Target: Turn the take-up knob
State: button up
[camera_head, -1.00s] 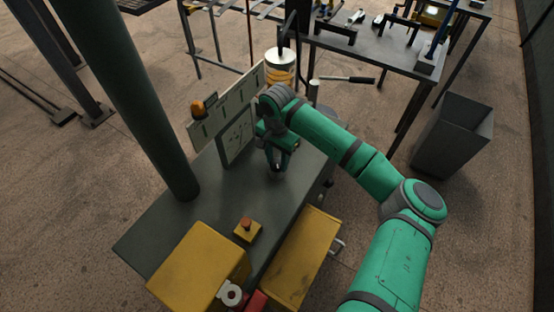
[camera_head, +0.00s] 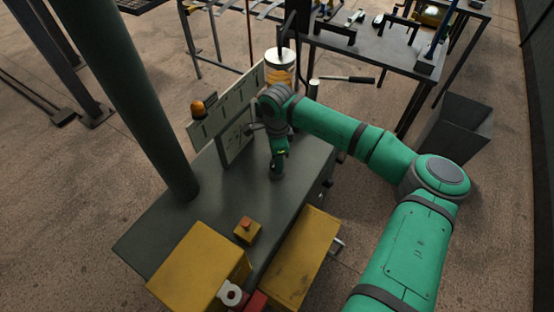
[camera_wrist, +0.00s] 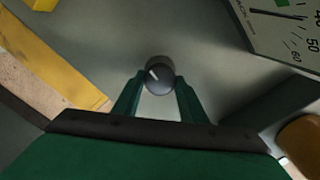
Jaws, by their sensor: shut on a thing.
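The take-up knob (camera_wrist: 159,76) is a dark round knob with a light pointer mark on its top. It stands on the grey bench top (camera_head: 215,215). In the wrist view it sits between my two green fingertips, and its pointer mark points to the upper left. My gripper (camera_wrist: 158,88) points down from above and is shut on the knob. In the head view my gripper (camera_head: 277,172) is at the bench top in front of the upright panel, and it mostly hides the knob.
An upright scale panel (camera_head: 236,140) with an orange lamp (camera_head: 197,109) stands behind. A yellow box with a red button (camera_head: 246,229), a large yellow box (camera_head: 200,268) and a yellow tray (camera_head: 305,255) lie nearer. A green post (camera_head: 135,95) rises at left.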

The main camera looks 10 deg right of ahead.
jog(key=m, duration=0.3)
jog(key=shift+m, duration=0.3)
jog(key=m, duration=0.4)
jog(key=shift+m, duration=0.3)
jog(key=m, duration=1.1)
jog(key=shift+w, duration=0.1)
jog(key=m, duration=0.8)
jog(key=shift+a+m, duration=0.1)
jog(key=shift+m, duration=1.8)
